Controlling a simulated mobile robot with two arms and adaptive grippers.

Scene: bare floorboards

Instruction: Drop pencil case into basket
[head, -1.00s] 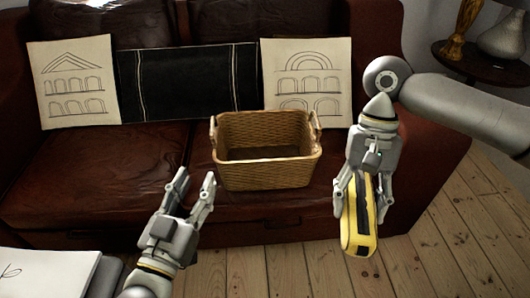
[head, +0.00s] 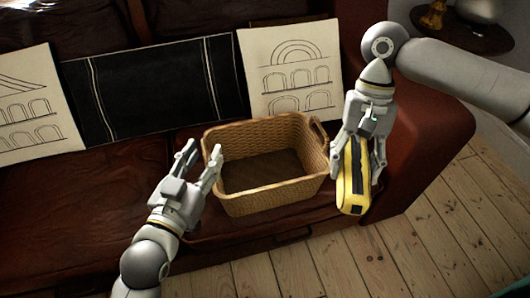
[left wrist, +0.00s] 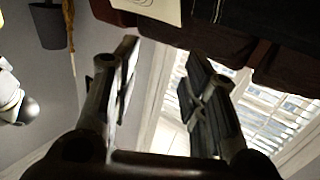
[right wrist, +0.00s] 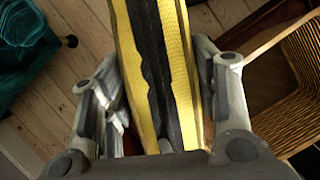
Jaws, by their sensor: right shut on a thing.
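The yellow and black pencil case (head: 352,178) hangs from my right gripper (head: 358,160), which is shut on it. It is just right of the wicker basket (head: 270,194), outside its rim. In the right wrist view the pencil case (right wrist: 158,60) runs between the fingers, with the basket (right wrist: 293,115) at the right. The basket stands upright on the sofa seat and its visible inside looks empty. My left gripper (head: 198,165) is open and empty at the basket's left side in the head view. Its spread fingers show in the left wrist view (left wrist: 165,75).
The brown leather sofa (head: 110,205) holds two cushions with arch drawings (head: 290,75) and a dark cushion (head: 150,88) along its back. A dark round side table (head: 465,38) with a vase stands at the back right. Bare floorboards (head: 430,245) lie in front.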

